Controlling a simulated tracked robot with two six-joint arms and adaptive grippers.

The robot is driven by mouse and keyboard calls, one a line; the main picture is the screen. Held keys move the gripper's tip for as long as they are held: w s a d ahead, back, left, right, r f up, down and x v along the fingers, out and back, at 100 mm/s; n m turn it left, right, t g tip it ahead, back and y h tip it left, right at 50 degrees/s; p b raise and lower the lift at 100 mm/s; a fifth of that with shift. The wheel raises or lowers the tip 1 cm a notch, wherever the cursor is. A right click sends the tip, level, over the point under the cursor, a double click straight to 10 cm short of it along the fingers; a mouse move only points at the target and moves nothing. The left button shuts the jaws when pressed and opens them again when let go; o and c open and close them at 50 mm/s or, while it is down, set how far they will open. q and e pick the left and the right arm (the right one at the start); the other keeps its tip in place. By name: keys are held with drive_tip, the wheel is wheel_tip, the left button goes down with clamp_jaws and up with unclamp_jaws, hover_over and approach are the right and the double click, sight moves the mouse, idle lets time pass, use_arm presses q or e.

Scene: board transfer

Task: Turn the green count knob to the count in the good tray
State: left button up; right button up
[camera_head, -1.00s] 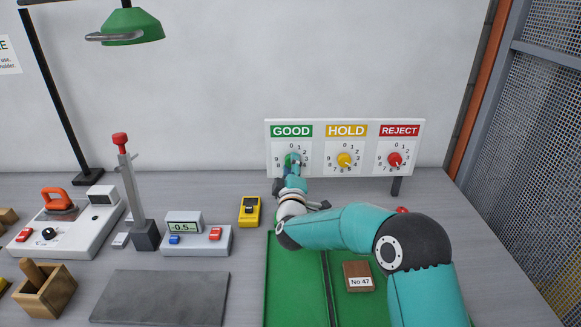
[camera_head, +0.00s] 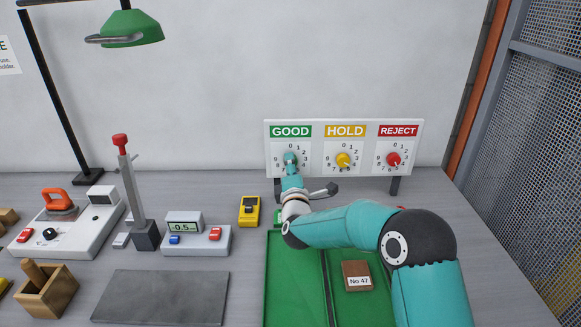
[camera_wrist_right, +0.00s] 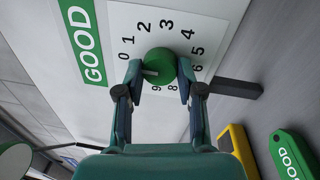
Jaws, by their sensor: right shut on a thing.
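The green count knob (camera_wrist_right: 161,65) sits on the white dial plate under the GOOD label (camera_wrist_right: 84,40), ringed by digits. My right gripper (camera_wrist_right: 160,72) is shut on it, one finger at each side. A pale mark on the knob points towards the 0 side; its exact count is unclear. In the head view my right gripper (camera_head: 290,161) covers most of this knob. A green tray (camera_head: 295,285) lies below the panel; a brown board (camera_head: 356,268) marked No 47 lies right of its dark divider. My right arm hides part of the tray. My left gripper is not in view.
The yellow HOLD knob (camera_head: 343,160) and red REJECT knob (camera_head: 393,160) are beside the green one. A yellow device (camera_head: 249,211), a display box (camera_head: 196,240) and a red-topped lever (camera_head: 121,145) stand left. A grey mat (camera_head: 160,297) lies bare in front.

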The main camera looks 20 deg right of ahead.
drive_tip(key=shift+a+f, duration=0.2)
drive_tip(key=shift+a, duration=0.05)
drive_tip(key=o, duration=1.2)
drive_tip(key=shift+w, duration=0.1)
drive_tip(key=shift+c, duration=0.2)
drive_tip(key=shift+d, duration=0.1)
drive_tip(key=v, duration=1.2)
drive_tip(key=shift+r, duration=0.1)
